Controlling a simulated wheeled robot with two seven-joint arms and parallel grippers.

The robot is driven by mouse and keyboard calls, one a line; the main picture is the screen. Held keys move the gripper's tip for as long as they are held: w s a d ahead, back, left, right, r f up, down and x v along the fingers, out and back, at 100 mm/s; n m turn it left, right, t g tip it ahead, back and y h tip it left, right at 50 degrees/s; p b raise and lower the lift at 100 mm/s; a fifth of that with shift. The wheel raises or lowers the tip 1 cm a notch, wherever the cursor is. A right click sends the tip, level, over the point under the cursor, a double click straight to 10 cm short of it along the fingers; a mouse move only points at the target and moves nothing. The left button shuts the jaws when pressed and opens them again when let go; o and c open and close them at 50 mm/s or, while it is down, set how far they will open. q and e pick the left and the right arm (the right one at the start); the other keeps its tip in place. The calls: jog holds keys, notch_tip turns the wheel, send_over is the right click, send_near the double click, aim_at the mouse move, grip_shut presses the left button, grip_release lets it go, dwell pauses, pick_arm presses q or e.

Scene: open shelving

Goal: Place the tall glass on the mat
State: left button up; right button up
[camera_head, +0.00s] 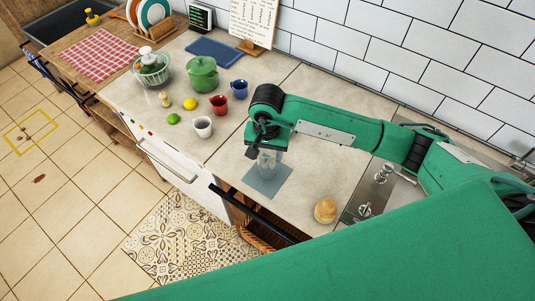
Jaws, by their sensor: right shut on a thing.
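The tall glass (268,161) is clear and hangs upright, or nearly so, below my right gripper (263,146). The gripper is shut on its upper part and hides the rim. The mat (268,183) is a grey-blue square on the counter near its front edge. The glass overlaps the mat's back part in the picture. I cannot tell whether its base touches the mat. My left gripper is not in view.
A white cup (203,127), red mug (219,104) and blue mug (239,89) stand to the left. A green pot (202,74) is behind them. A bread roll (325,210) lies right of the mat.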

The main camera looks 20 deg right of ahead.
jog(key=shift+f, duration=0.9)
jog(key=shift+f, duration=0.1)
jog(key=shift+f, duration=0.15)
jog(key=o, duration=1.1)
